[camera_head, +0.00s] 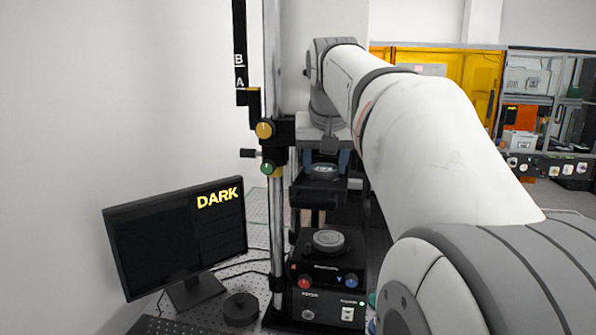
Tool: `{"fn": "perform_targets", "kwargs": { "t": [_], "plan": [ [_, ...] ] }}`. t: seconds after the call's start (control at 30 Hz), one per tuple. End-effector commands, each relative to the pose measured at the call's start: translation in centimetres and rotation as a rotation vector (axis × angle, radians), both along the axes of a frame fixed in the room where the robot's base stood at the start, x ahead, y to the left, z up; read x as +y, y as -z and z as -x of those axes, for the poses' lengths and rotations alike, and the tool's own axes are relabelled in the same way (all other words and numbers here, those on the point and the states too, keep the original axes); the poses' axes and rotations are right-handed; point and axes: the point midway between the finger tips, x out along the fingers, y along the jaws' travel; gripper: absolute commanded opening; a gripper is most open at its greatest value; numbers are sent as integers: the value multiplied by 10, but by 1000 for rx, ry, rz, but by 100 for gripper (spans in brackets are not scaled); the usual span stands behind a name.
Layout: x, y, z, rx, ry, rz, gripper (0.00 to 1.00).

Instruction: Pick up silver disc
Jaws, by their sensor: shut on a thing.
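My arm reaches in from the right, and its wrist points down behind the upright post. My gripper (324,164) is at the end of it, with bluish fingers on both sides of a small, shiny round thing, which looks like the silver disc (325,171). The gripper is shut on it. A dark block shows just below the disc; whether they touch cannot be told. The fingertips are small and partly in shadow.
A black instrument box (315,285) with knobs and a round grey plate (328,241) on top stands below the gripper. A chrome post (277,210) rises close to its left. A monitor (175,235) reading DARK and a black puck (240,309) are at left.

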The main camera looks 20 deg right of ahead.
Motion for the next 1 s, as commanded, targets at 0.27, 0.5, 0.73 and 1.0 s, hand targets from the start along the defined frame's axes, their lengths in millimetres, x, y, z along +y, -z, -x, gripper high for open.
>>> {"fn": "perform_targets", "kwargs": {
  "t": [0.27,0.5,0.73,1.0],
  "plan": [
    [0,0,0,0,1,0,25],
    [-1,-2,0,0,1,0,25],
    [-1,-16,0,-2,2,1,25],
    [54,-13,0,-2,-7,1,25]
  ]
}}
